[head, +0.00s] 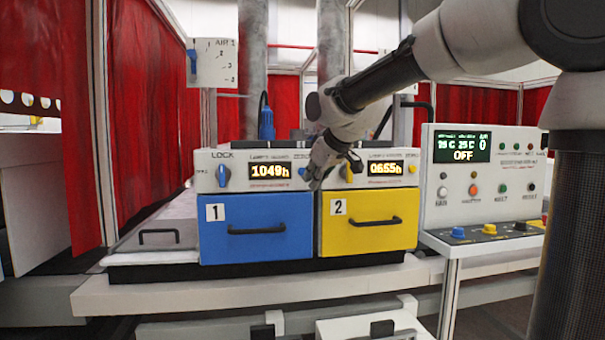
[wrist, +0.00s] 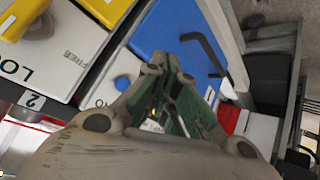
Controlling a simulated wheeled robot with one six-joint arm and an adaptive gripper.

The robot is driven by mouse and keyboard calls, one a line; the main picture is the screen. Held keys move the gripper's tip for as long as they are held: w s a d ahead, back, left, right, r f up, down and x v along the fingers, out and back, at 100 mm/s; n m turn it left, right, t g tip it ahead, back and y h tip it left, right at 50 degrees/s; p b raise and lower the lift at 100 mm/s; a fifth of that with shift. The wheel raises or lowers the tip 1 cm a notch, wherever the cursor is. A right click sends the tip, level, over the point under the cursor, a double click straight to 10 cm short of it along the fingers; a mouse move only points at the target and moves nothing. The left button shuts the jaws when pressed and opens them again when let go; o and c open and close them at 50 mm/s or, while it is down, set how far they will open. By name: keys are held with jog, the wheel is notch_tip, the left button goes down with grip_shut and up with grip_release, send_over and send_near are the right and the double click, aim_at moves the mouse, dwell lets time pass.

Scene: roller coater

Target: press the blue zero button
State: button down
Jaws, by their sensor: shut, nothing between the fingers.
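A control panel (head: 240,158) runs above the blue drawer marked 1. A small blue button (head: 302,171) shows at the right end of this panel, beside the display (head: 269,171) that reads 1049h.
A blue lock knob (head: 223,176) sits left of the display. The yellow drawer (head: 367,236) marked 2 is to the right, below a yellow knob (head: 348,172). Drawer handles (head: 257,229) stick out. A separate console (head: 483,190) stands farther right, with a blue button (head: 458,233).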

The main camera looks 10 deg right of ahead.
send_near(301, 186)
jog(key=shift+w+a+f, duration=0.15)
jog(key=shift+w+f, duration=0.05)
jog(key=shift+f, duration=0.3)
jog(key=shift+w+a+f, duration=0.15)
jog(key=shift+w+f, duration=0.05)
jog(key=shift+f, duration=0.25)
jog(key=shift+w+a+f, duration=0.2)
jog(key=shift+f, duration=0.3)
jog(key=shift+w, duration=0.1)
jog(key=shift+w, duration=0.3)
jog(key=shift+w, duration=0.45)
dwell(0.8)
jog(key=shift+s, duration=0.85)
jog(key=shift+s, duration=0.1)
jog(key=s, duration=0.4)
jog(key=shift+s+a, duration=0.15)
jog(key=shift+s, duration=0.25)
